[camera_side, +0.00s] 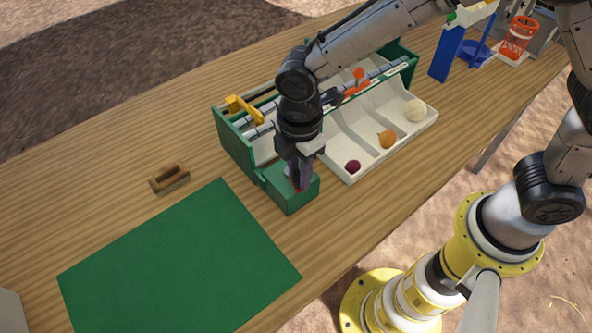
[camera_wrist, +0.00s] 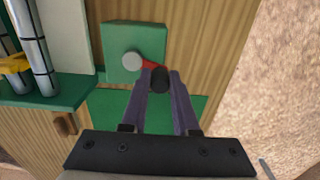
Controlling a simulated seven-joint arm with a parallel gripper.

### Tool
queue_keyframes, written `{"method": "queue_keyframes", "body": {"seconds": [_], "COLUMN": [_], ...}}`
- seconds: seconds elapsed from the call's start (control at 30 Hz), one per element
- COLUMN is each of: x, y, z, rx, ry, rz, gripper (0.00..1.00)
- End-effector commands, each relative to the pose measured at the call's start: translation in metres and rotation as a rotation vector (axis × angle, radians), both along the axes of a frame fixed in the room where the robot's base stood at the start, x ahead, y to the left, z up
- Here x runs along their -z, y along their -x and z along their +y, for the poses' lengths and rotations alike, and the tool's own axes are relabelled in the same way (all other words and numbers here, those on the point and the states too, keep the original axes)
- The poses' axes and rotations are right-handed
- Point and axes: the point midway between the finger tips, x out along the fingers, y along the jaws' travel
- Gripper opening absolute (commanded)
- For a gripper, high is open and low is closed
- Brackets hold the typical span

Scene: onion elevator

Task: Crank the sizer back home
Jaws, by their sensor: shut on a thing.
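The sizer is a green-framed machine (camera_side: 235,145) with long grey rollers over a white tray split into lanes. Its crank sits on a small green box (camera_side: 290,195) at the near left end. In the wrist view the crank has a grey hub (camera_wrist: 132,62), a short red arm (camera_wrist: 148,65) and a black knob (camera_wrist: 160,80). The red arm runs from the hub toward the right of that view. My gripper (camera_side: 298,184) points down over the box, its fingers shut on the black knob. In the side view my fingers hide most of the crank.
The tray lanes hold a purple onion (camera_side: 352,167), an orange one (camera_side: 387,139) and a white one (camera_side: 415,110). A yellow piece (camera_side: 240,108) sits over the rollers. A wooden-handled brush (camera_side: 170,179) and a green mat (camera_side: 180,265) lie left. Blue and orange items stand at back right.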

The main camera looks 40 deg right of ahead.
Motion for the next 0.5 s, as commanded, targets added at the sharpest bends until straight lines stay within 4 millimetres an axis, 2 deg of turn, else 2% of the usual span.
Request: {"method": "queue_keyframes", "body": {"seconds": [0.5], "x": [0.0017], "y": [-0.0017], "z": [-0.0113], "rx": [0.001], "ry": [0.001], "rz": [-0.006], "gripper": [0.00]}}
